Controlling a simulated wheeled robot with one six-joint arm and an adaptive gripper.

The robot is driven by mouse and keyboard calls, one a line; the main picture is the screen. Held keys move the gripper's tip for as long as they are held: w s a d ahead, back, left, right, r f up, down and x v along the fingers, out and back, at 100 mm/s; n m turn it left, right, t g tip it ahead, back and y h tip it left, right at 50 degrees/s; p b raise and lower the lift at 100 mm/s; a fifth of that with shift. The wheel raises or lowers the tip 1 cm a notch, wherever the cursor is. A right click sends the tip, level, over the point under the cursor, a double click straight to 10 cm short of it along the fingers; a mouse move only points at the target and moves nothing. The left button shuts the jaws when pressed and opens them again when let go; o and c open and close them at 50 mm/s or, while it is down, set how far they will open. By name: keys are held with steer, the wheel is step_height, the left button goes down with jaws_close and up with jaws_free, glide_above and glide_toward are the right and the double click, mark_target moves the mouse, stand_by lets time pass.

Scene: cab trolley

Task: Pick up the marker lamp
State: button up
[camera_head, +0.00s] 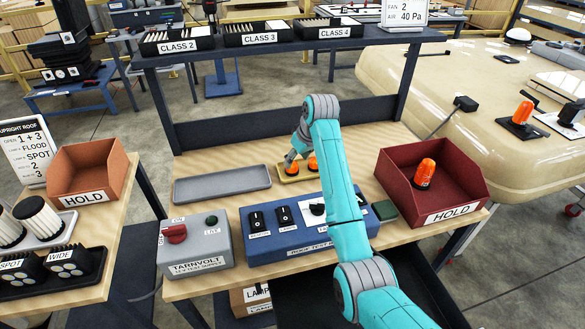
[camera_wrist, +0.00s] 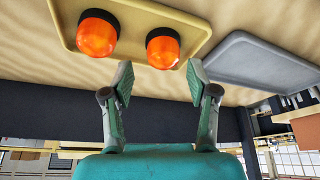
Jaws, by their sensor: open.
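Two orange-domed lamps stand side by side in a small yellow tray on the wooden bench. In the wrist view one lamp (camera_wrist: 97,33) is at upper left and the other lamp (camera_wrist: 163,47) is near the line between my fingers. In the head view the right-hand lamp (camera_head: 313,163) shows beside my arm, and the other is partly hidden by my gripper. The yellow tray (camera_head: 287,174) is partly covered too. My gripper (camera_wrist: 160,78) is open and empty, its fingertips close to the tray but apart from the lamps.
A grey tray (camera_head: 222,184) lies left of the yellow one. A red HOLD bin (camera_head: 440,196) at right contains another orange lamp (camera_head: 425,173). A blue switch box (camera_head: 270,243) and the grey test supply (camera_head: 195,247) stand in front. A raised shelf (camera_head: 290,46) spans the back.

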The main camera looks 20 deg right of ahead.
mark_target(294, 165)
steer(key=shift+s+x, duration=0.2)
steer(key=shift+x, duration=2.1)
steer(key=shift+a+f, duration=0.1)
steer(key=c, duration=0.9)
